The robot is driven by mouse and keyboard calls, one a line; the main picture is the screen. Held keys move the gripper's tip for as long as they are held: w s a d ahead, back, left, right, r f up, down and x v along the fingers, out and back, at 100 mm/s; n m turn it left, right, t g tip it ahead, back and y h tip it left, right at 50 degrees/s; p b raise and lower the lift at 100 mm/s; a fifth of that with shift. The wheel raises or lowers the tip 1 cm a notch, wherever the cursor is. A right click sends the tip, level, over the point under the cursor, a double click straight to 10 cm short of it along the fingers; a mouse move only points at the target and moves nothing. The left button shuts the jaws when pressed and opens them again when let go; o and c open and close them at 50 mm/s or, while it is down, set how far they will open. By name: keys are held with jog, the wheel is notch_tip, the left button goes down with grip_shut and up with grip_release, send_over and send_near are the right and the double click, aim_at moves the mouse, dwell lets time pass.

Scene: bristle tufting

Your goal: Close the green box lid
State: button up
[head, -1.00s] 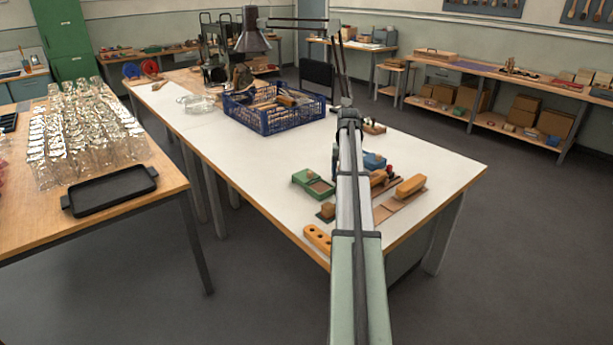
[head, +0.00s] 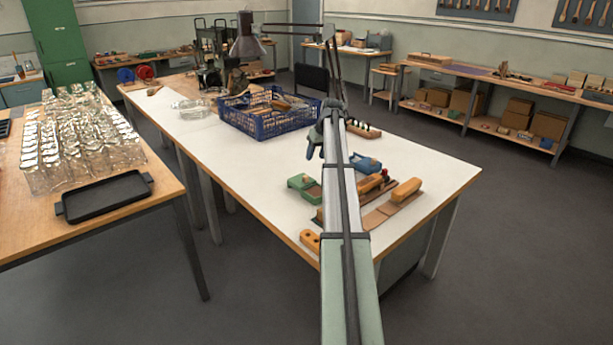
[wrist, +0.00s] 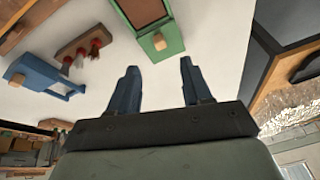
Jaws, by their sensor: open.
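The green box (head: 302,184) sits on the white table, left of my arm in the head view. In the wrist view the green box (wrist: 168,48) is at the top, just beyond my fingertips. One part shows a brown inside and the other a green face with a small wooden knob, so the lid appears open. My gripper (head: 312,152) hangs over the table behind the box in the head view. In the wrist view my gripper (wrist: 157,75) has its two blue fingers spread, with nothing between them. It appears apart from the box.
A blue box (wrist: 45,75) and a brown block with red tufts (wrist: 85,48) lie near the green box. An orange block (head: 404,190) lies right of my arm. A blue crate (head: 262,125) stands farther back.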

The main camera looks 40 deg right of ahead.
aim_at(306, 176)
jog(key=w+f+n, duration=0.1)
jog(key=w+f, duration=0.1)
jog(key=f, duration=0.2)
jog(key=w+f+n, duration=0.1)
jog(key=w+f, duration=0.1)
jog(key=f, duration=0.2)
jog(key=w+f, duration=0.2)
jog(key=f, duration=0.2)
jog(key=shift+w+d+f+n, duration=0.1)
jog(key=shift+d+f+n, duration=0.1)
jog(key=shift+n, duration=0.2)
jog(key=shift+c, duration=0.2)
grip_shut()
dwell(0.5)
